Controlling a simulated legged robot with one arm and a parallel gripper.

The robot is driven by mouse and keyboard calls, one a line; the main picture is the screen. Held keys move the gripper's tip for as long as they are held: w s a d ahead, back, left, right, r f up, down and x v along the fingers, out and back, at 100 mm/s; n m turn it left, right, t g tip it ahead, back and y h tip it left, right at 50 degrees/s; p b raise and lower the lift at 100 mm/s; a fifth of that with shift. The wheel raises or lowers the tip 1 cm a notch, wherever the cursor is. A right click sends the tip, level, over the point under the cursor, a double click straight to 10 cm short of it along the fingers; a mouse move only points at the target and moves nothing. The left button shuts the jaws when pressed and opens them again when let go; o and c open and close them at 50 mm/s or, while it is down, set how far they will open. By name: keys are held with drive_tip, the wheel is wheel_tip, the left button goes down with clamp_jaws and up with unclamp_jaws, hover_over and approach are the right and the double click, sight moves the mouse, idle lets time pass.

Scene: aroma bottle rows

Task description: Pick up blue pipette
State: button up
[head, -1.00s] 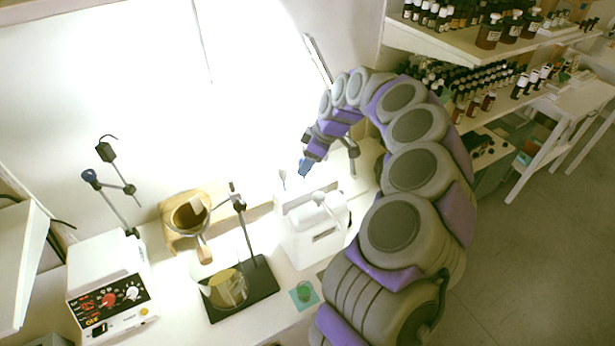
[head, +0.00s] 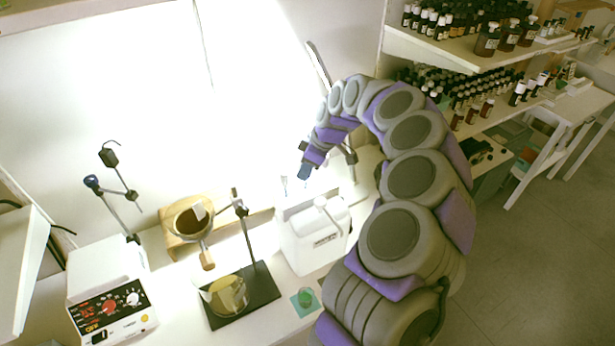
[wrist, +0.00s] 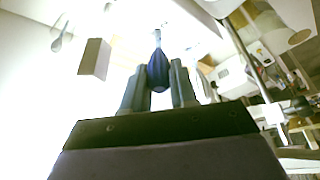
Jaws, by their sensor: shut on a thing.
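The blue pipette (wrist: 158,68) shows in the wrist view with its dark blue bulb between my two fingers and its pale stem pointing away. My gripper (wrist: 157,86) is shut on it. In the head view, my gripper (head: 304,173) is above the white box (head: 312,245) on the bench. There the held pipette is small and hard to separate from the fingers. Another thin pipette-like piece (head: 284,185) stands up at the left of the box top.
A white instrument (head: 112,300) is far left. Shelves of bottles (head: 487,40) are at right. A green item (head: 305,298) lies in front.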

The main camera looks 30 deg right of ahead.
drive_tip(key=shift+a+r, duration=0.2)
drive_tip(key=shift+a, duration=0.05)
drive_tip(key=r, duration=0.3)
drive_tip(key=r+p, duration=0.1)
drive_tip(key=r, duration=0.2)
drive_tip(key=r+p, duration=0.1)
drive_tip(key=r, duration=0.2)
drive_tip(key=shift+d, duration=0.4)
drive_tip(key=shift+a+r, duration=0.2)
drive_tip(key=shift+r, duration=0.15)
drive_tip(key=shift+a, duration=0.15)
